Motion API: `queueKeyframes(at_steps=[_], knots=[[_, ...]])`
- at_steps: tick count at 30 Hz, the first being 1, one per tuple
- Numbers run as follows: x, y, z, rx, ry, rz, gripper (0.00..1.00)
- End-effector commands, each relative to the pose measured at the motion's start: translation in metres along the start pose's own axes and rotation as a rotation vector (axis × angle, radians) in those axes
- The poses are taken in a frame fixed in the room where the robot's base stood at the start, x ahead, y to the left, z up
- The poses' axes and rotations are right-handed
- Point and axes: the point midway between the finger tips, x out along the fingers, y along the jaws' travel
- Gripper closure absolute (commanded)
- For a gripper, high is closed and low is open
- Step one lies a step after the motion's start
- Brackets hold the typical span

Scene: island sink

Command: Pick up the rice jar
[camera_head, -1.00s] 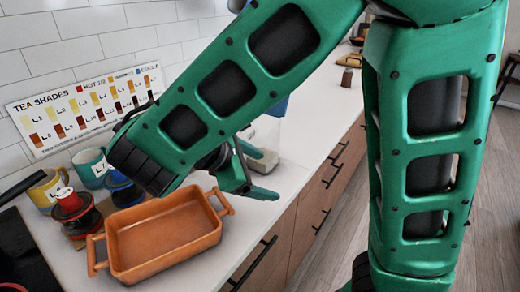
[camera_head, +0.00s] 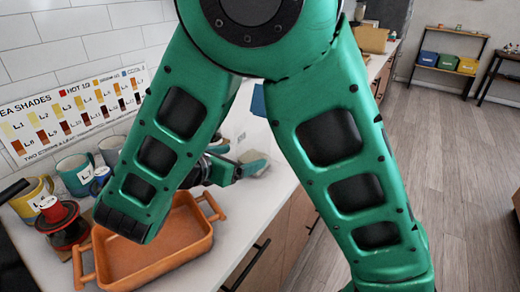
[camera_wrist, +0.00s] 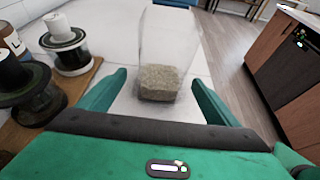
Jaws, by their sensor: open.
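The rice jar (camera_wrist: 161,82) is a tall clear container with pale grain in its lower part, standing upright on the white counter. In the wrist view it stands between and ahead of my open fingers, with space on both sides. In the head view its lower part (camera_head: 255,163) shows just beyond my gripper (camera_head: 230,170), and my arm hides much of the rest. In the wrist view my gripper (camera_wrist: 158,80) is empty, one green finger to each side of the jar. The exact gap in depth is hard to tell.
An orange baking dish (camera_head: 201,243) sits on the counter below my arm. Dark-lidded jars (camera_wrist: 66,45) stand on a wooden board at left in the wrist view. The counter edge drops off at right.

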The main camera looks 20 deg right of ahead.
Motion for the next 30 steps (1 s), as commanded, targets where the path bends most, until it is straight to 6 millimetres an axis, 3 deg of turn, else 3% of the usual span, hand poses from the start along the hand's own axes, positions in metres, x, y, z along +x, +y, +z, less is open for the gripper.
queueKeyframes(at_steps=[30], knots=[[0.103, 0.003, 0.005, -0.02, -0.013, 0.015, 0.16]])
